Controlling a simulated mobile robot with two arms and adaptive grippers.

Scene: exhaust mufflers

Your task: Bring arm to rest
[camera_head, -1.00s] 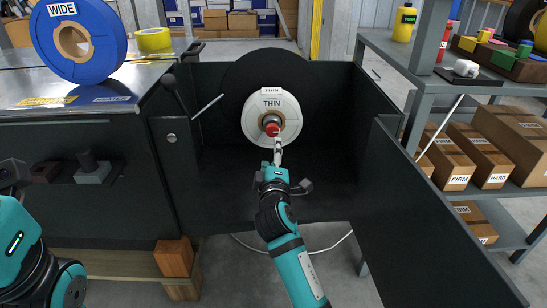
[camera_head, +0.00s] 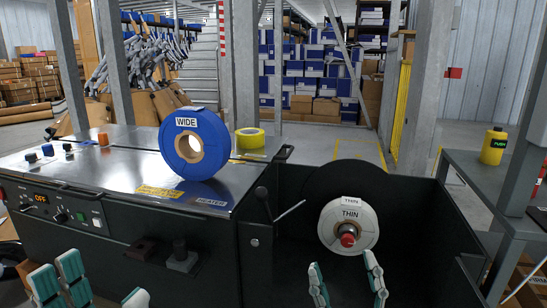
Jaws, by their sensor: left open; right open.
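My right gripper (camera_head: 346,270) is open at the bottom of the head view, its two teal-and-white fingers spread apart. It appears empty, in front of and below the white THIN roll (camera_head: 338,222). That roll hangs on a spindle with a red end knob (camera_head: 347,239) inside the black open housing (camera_head: 290,195); the gripper does not appear to touch the knob. My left gripper (camera_head: 90,280) is open at the bottom left, in front of the machine's dark front. Its fingers show and nothing is seen in them. The rest of both arms is out of view.
A blue WIDE roll (camera_head: 180,150) and a yellow tape roll (camera_head: 250,138) stand on the metal machine top (camera_head: 110,160). A lever (camera_head: 262,200) and thin rod rise beside the housing. A grey shelf (camera_head: 470,170) with a yellow bottle (camera_head: 493,147) is at right.

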